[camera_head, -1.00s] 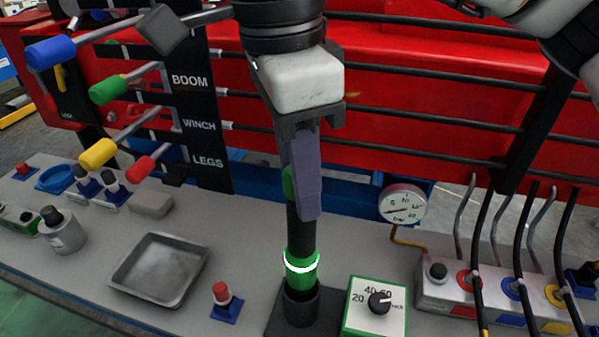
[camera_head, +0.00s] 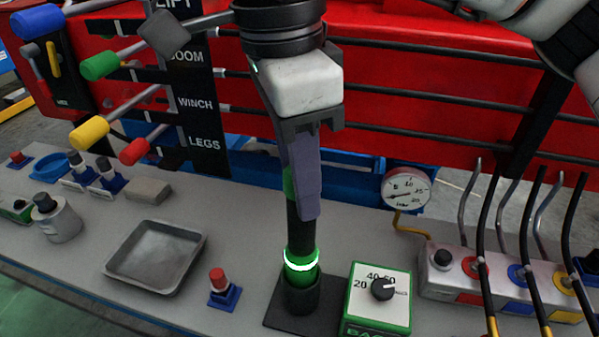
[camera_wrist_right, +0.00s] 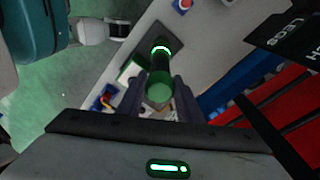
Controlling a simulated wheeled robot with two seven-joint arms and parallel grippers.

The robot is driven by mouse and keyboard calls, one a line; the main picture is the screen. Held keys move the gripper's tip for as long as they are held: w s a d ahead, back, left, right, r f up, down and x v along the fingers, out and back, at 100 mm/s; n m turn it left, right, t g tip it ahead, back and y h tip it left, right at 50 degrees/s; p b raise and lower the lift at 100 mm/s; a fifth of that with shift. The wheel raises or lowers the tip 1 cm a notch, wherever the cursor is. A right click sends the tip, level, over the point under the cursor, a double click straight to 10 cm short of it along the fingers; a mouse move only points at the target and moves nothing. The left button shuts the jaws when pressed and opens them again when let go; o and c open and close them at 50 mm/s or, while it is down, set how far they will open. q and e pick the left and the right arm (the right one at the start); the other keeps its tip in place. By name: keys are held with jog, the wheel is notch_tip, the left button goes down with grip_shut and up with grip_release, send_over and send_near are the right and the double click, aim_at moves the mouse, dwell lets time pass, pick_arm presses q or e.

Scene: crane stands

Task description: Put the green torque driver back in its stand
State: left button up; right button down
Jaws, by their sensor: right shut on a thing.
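The green torque driver (camera_head: 301,240) is upright, with a black shaft, green parts and a glowing ring near its lower end. Its lower end is at the black cup of the stand (camera_head: 299,299) and appears to be in it; how deep I cannot tell. My right gripper (camera_head: 308,205) comes down from above and is shut on the driver's upper part. The right wrist view shows the driver (camera_wrist_right: 160,72) between the two fingers of this gripper (camera_wrist_right: 158,98), with the glowing ring beyond. My left gripper is not in view.
A green-edged dial box (camera_head: 378,300) stands just right of the stand. A red-topped button (camera_head: 222,287) and a metal tray (camera_head: 156,258) are to the left. A pressure gauge (camera_head: 406,188) and a switch block (camera_head: 452,275) are to the right. Crane levers (camera_head: 105,130) stick out at upper left.

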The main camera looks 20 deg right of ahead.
jog(key=shift+f+b, duration=0.35)
jog(key=shift+f, duration=0.1)
jog(key=shift+f+b, duration=0.45)
jog(key=shift+f, duration=0.15)
jog(key=c, duration=1.2)
grip_release()
jog(key=shift+r, duration=0.1)
jog(key=shift+a+r+p, duration=0.15)
jog(key=shift+r+p, duration=0.9)
jog(key=shift+r, duration=0.2)
jog(key=shift+a+r+p, duration=0.1)
jog(key=shift+r+p, duration=0.9)
jog(key=shift+r, duration=0.2)
